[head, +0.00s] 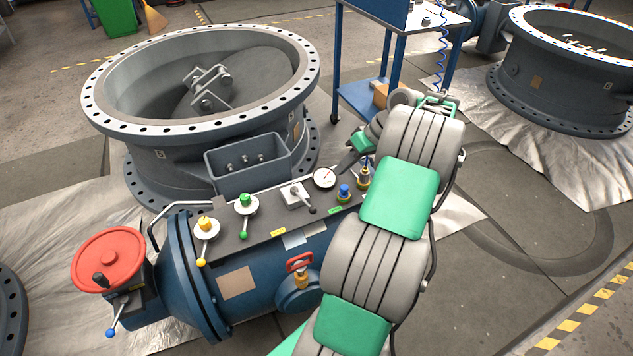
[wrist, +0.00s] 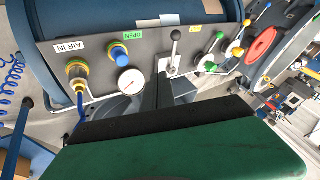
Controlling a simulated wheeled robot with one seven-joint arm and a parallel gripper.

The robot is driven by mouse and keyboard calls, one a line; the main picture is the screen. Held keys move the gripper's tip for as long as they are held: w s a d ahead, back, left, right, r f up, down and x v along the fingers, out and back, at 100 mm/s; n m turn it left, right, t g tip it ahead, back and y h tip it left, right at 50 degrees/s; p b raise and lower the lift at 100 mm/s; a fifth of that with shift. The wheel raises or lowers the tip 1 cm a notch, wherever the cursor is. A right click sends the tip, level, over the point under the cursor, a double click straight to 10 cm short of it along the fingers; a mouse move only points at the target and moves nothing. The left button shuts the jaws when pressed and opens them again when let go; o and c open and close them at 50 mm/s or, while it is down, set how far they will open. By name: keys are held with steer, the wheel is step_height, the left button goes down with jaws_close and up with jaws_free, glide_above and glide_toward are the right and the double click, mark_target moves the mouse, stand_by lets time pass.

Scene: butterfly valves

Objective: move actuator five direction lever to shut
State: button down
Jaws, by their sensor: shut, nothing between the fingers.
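The actuator is a blue cylinder (head: 240,283) with a dark control panel on top. The direction lever (head: 312,210), with a dark knob on a light metal plate, is mid-panel. In the head view it leans down-right, toward the green tag. In the wrist view the lever (wrist: 174,50) points up, between the green OPEN tag (wrist: 133,34) and a yellow tag (wrist: 197,29) whose text is unreadable. My gripper (head: 342,170) is shut and empty beside the gauge, behind the panel. In the wrist view the gripper tips (wrist: 163,80) are just below the lever plate; contact cannot be told.
The gauge (head: 324,178), blue knob (head: 345,191) and yellow air fitting (head: 364,177) are right of the lever. Green (head: 245,202) and yellow (head: 206,227) valve levers are left, with a red handwheel (head: 108,259) beyond. A large valve ring (head: 150,132) stands behind.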

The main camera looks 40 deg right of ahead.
mark_target(303, 200)
steer(key=b+x, duration=0.1)
steer(key=x, duration=0.2)
steer(key=b+x, duration=0.1)
steer(key=x, duration=0.2)
steer(key=b+x, duration=0.2)
steer(key=x, duration=0.1)
steer(key=shift+s+d+f, duration=0.1)
steer(key=shift+d+f, duration=0.05)
steer(key=shift+f, duration=0.45)
steer(key=a, duration=0.2)
steer(key=shift+w+a+f+b, duration=0.2)
steer(key=shift+a+b, duration=0.15)
steer(key=shift+a+f, duration=0.1)
steer(key=shift+a, duration=0.4)
